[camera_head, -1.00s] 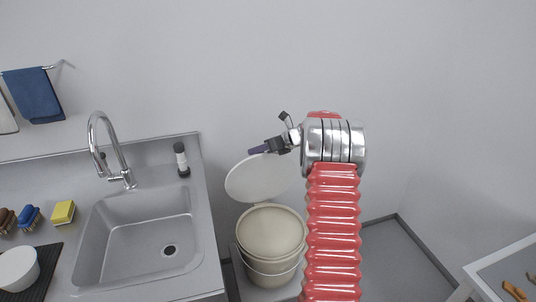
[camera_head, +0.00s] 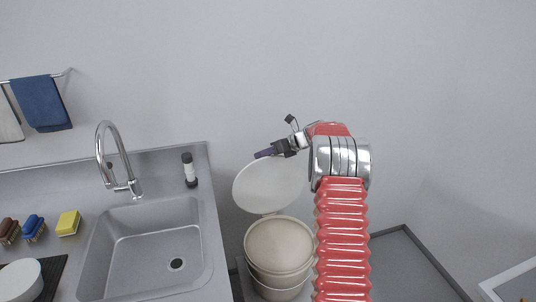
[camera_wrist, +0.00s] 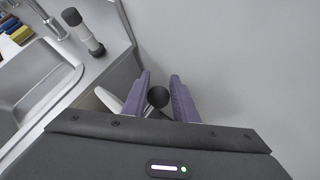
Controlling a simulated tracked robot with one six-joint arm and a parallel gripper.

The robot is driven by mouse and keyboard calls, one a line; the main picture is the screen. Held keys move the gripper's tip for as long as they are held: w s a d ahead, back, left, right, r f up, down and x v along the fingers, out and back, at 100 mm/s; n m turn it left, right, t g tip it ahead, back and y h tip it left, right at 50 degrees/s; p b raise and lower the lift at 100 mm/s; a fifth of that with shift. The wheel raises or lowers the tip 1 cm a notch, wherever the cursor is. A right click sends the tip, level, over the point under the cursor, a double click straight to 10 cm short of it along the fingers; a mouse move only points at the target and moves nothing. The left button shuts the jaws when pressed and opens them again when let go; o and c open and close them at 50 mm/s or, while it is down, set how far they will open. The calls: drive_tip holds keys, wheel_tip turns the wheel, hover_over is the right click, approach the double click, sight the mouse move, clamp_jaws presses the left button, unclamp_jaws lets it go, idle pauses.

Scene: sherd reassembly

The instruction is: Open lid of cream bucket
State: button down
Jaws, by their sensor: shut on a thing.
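In the wrist view my gripper (camera_wrist: 160,82) is shut on a dark round knob (camera_wrist: 158,97), with a finger on each side. A pale strip of the lid (camera_wrist: 108,99) shows beside the left finger. My arm hides the bucket's right edge.
The counter with a steel sink (camera_head: 150,250), tap (camera_head: 110,160) and black-and-white bottle (camera_head: 189,170) is on the left. A grey wall is close behind the lid. A white-edged table (camera_head: 510,280) is at lower right.

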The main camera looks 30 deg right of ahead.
drive_tip(key=c, duration=1.7)
unclamp_jaws()
drive_tip(key=shift+s+d+f, duration=0.25)
drive_tip(key=shift+f, duration=0.25)
drive_tip(key=shift+s+d+f, duration=0.2)
drive_tip(key=shift+d+f, duration=0.05)
drive_tip(key=shift+f, duration=0.25)
drive_tip(key=shift+o, duration=1.3)
drive_tip(key=shift+w+a, duration=0.1)
drive_tip(key=shift+a, duration=0.1)
drive_tip(key=r+v, duration=0.1)
drive_tip(key=v, duration=1.3)
drive_tip(key=shift+w, duration=0.3)
drive_tip(key=shift+a, duration=0.1)
